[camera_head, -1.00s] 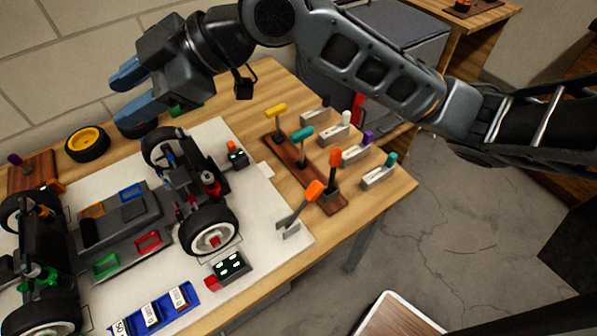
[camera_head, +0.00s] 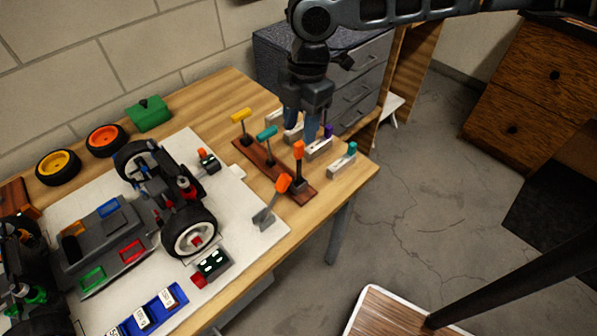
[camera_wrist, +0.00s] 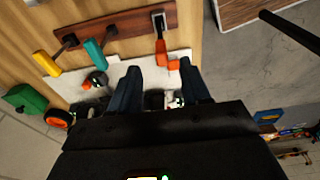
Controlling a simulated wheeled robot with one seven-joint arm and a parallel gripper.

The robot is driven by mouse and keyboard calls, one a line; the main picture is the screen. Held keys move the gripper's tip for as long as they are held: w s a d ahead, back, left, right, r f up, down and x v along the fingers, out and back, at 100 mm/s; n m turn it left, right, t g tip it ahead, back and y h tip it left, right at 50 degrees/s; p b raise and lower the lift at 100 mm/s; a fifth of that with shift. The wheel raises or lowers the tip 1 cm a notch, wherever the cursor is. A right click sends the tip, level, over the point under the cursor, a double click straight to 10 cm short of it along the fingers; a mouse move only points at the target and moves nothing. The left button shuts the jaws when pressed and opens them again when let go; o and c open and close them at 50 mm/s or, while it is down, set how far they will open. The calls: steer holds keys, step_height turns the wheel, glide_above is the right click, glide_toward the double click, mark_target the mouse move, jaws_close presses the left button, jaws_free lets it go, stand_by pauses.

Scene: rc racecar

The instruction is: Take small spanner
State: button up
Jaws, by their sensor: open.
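I cannot tell for sure which tool is the small spanner. A brown wooden rack (camera_head: 255,160) on the table holds three upright tools, with a yellow handle (camera_head: 241,115), a teal handle (camera_head: 267,132) and an orange handle (camera_head: 299,150).
Grey holders with coloured knobs, one teal (camera_head: 351,149), line the table's right edge. A car chassis (camera_head: 80,240) lies on the white mat (camera_head: 247,222). Loose wheels (camera_head: 58,167) and a green block (camera_head: 149,113) lie at the back. Grey drawers (camera_head: 370,75) stand behind the table.

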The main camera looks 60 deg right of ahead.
mark_target(299, 143)
steer(key=f, duration=0.3)
steer(key=f+p, duration=0.1)
steer(key=f, duration=0.1)
steer(key=shift+a+f, duration=0.3)
steer(key=shift+a, duration=0.05)
steer(key=shift+c, duration=0.4)
jaws_close()
